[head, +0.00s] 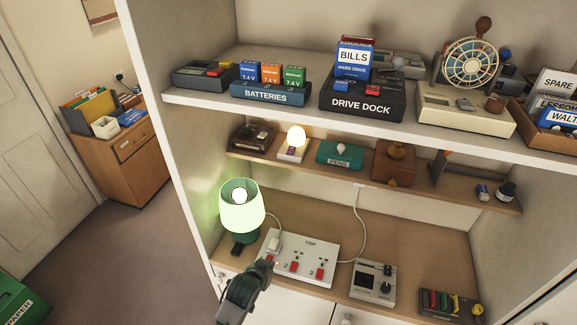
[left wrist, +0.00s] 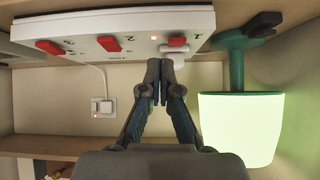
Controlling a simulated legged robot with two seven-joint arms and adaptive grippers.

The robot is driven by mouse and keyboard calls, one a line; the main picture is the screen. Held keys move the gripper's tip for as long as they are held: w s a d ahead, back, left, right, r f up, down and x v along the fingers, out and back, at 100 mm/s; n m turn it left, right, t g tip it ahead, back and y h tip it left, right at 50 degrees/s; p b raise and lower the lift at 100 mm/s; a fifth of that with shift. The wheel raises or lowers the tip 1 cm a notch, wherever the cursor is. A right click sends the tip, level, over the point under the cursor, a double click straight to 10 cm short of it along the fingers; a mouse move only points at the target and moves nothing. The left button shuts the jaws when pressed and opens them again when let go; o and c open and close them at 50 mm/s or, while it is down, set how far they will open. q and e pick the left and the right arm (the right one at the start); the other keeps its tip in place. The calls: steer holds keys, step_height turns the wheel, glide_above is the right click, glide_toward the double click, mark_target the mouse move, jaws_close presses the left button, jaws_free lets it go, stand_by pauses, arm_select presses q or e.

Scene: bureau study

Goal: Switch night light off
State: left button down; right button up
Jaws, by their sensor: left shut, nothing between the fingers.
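A small egg-shaped night light (head: 296,138) glows on its base on the middle shelf. A larger lamp (head: 242,206) with a green base stands lit on the lower shelf; its shade also shows in the left wrist view (left wrist: 241,128). Right of it lies a white power strip (head: 302,250) with numbered red switches and a white plug (head: 274,241) at its left end. My left gripper (head: 267,265) is shut and empty at the strip's front left. In the left wrist view its fingertips (left wrist: 160,78) are close to switch 1 (left wrist: 177,42); I cannot tell whether they touch.
A grey device (head: 373,283) sits right of the strip, and a tray of coloured items (head: 450,304) farther right. A white cable (head: 360,225) runs up the back wall to a wall socket (left wrist: 103,107). The middle shelf (head: 350,178) overhangs the strip at the back.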

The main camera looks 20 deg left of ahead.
arm_select(q)
steer(key=w+r+t, duration=0.4)
steer(key=w+r, duration=0.8)
steer(key=r, duration=0.4)
arm_select(e)
steer(key=s+d+f, duration=0.2)
steer(key=s+f, duration=0.6)
steer(key=f, duration=0.3)
arm_select(q)
step_height(320, 180, up, 15)
steer(key=n+t+p, duration=0.1)
steer(key=t+p, duration=0.1)
steer(key=t, duration=0.1)
glide_above(289, 153)
steer(key=f, duration=0.2)
steer(key=shift+w+d+f+p, duration=0.1)
steer(key=shift+w+f+p, duration=0.15)
steer(key=shift+f+p, duration=0.1)
steer(key=shift+d+f, duration=0.3)
steer(key=shift+f, duration=0.45)
arm_select(e)
steer(key=s+d+f+g, duration=0.1)
steer(key=s+f, duration=0.2)
steer(key=s, duration=0.6)
steer(key=shift+s+d, duration=0.3)
steer(key=shift+s, duration=0.1)
